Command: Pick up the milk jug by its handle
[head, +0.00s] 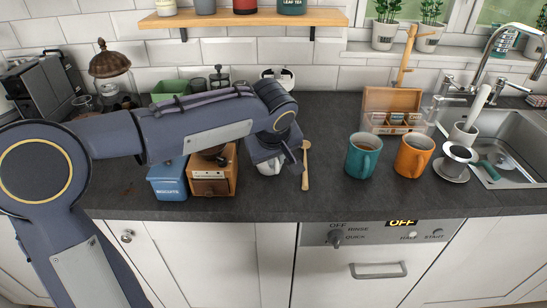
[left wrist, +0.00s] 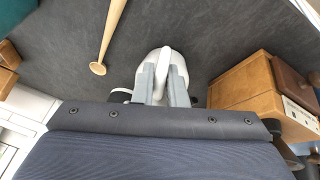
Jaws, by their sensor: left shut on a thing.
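The white milk jug (head: 269,168) stands on the slate worktop, mostly hidden below my left gripper (head: 273,158) in the head view. In the left wrist view, the rounded body of the jug (left wrist: 151,62) and its upright handle show. The two grey fingers of my left gripper (left wrist: 163,85) lie on either side of the white handle and are shut on it. I cannot tell any gap between the jug's base and the worktop. My right gripper is in neither view.
A wooden spoon (head: 306,165) lies just right of the jug. A wooden coffee grinder (head: 213,181) and a blue biscuit tin (head: 168,181) stand to the left. A teal mug (head: 362,158) and an orange mug (head: 413,158) stand further right. The worktop between spoon and teal mug is clear.

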